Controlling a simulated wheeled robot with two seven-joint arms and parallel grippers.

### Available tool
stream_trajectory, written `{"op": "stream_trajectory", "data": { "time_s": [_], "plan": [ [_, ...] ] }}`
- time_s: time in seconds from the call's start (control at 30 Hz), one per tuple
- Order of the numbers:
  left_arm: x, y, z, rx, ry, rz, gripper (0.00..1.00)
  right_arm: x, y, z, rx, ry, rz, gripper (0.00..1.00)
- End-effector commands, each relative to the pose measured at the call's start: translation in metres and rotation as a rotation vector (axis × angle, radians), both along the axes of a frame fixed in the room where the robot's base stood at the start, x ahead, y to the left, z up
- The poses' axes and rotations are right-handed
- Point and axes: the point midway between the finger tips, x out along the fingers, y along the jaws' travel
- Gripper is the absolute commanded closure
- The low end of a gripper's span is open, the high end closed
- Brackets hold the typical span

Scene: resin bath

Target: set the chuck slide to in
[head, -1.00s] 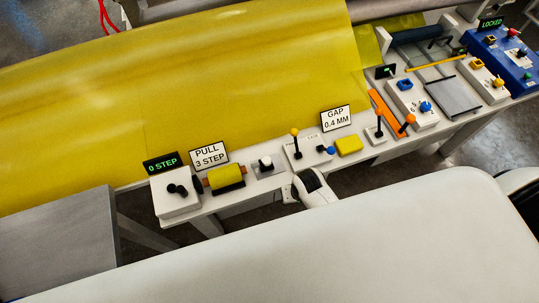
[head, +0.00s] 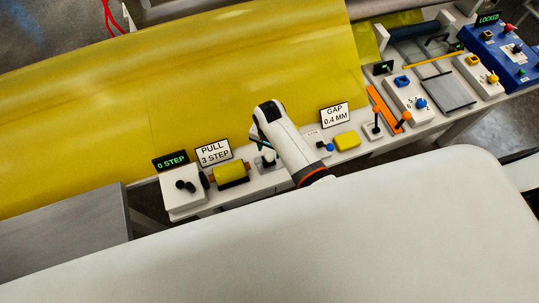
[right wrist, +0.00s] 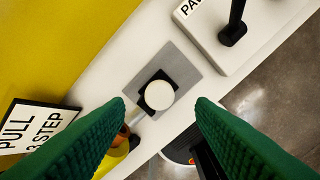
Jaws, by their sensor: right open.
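The chuck slide appears to be the small white round knob (right wrist: 160,95) on a dark block, set on a grey plate (right wrist: 187,72) in the right wrist view. In the head view the grey plate (head: 264,168) sits just right of the yellow roll, with its knob partly hidden by my arm. My right gripper (right wrist: 161,104) is open, with its green fingers on either side of the knob in the picture. No contact shows, and I cannot tell the height gap. In the head view my right gripper (head: 260,140) is above the plate. My left gripper is not in view.
The yellow roll (head: 231,173) and the PULL 3 STEP sign (head: 214,153) stand left of the plate. A black lever (right wrist: 234,25) stands to its right in the wrist view. Yellow sheet (head: 200,80) lies behind.

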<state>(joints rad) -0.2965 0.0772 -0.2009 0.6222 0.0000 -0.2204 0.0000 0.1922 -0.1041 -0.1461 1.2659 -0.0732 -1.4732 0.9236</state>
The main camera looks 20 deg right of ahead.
Motion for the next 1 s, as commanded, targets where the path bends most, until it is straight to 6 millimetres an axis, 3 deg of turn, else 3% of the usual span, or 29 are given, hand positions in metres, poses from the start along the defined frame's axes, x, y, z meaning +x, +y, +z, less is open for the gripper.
{"op": "stream_trajectory", "data": {
  "time_s": [0.1,0.3,0.73,1.0],
  "plan": [
    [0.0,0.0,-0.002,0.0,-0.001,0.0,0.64,0.0,-0.001,-0.025,-0.002,0.003,0.002,0.5],
    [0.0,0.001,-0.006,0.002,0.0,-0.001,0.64,0.0,0.0,-0.052,-0.001,0.001,0.002,0.5],
    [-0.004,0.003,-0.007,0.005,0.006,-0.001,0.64,0.0,0.0,-0.061,0.0,-0.001,0.001,0.5],
    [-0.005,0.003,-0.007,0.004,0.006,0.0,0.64,0.0,0.0,-0.061,0.0,-0.001,0.002,0.94]
  ]
}}
